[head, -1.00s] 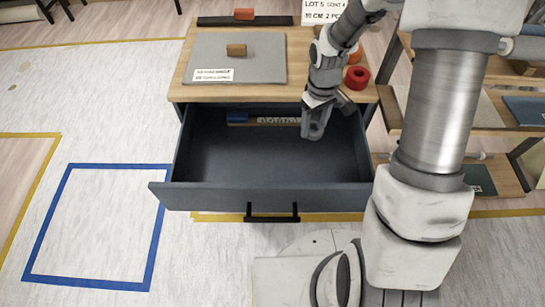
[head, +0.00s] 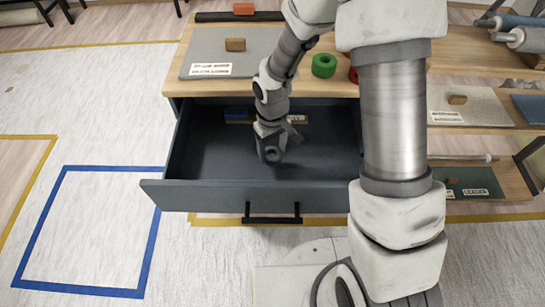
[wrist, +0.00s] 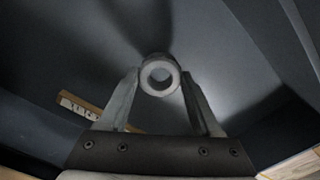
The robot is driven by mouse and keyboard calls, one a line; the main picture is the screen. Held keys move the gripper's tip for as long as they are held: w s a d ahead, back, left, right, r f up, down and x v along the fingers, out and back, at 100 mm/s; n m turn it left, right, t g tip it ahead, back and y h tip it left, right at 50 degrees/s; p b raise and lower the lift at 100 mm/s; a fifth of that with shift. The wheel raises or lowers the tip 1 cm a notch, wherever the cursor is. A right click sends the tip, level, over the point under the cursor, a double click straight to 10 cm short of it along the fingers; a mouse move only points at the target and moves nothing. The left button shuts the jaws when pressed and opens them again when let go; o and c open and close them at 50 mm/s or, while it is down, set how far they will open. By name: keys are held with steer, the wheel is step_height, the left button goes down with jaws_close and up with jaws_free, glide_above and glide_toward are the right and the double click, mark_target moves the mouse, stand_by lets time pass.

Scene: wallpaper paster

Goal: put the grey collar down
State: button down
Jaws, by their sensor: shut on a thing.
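The grey collar (wrist: 160,75) is a short ring with a round hole. In the wrist view it sits between the tips of my gripper's two fingers, with the hole facing the camera. My gripper (head: 271,155) is shut on it, inside the open dark drawer (head: 200,160) in the head view. The collar is hard to tell from the grey fingers in the head view. I cannot tell whether it touches the drawer floor.
The rest of the drawer floor is clear. A green ring (head: 324,65) and a partly hidden red ring (head: 353,75) stand on the worktop (head: 200,87). Shelves stand to the right.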

steer(key=shift+f+b, duration=0.4)
steer(key=shift+f, duration=1.1)
steer(key=shift+f, duration=0.1)
steer(key=shift+c, duration=0.4)
jaws_free()
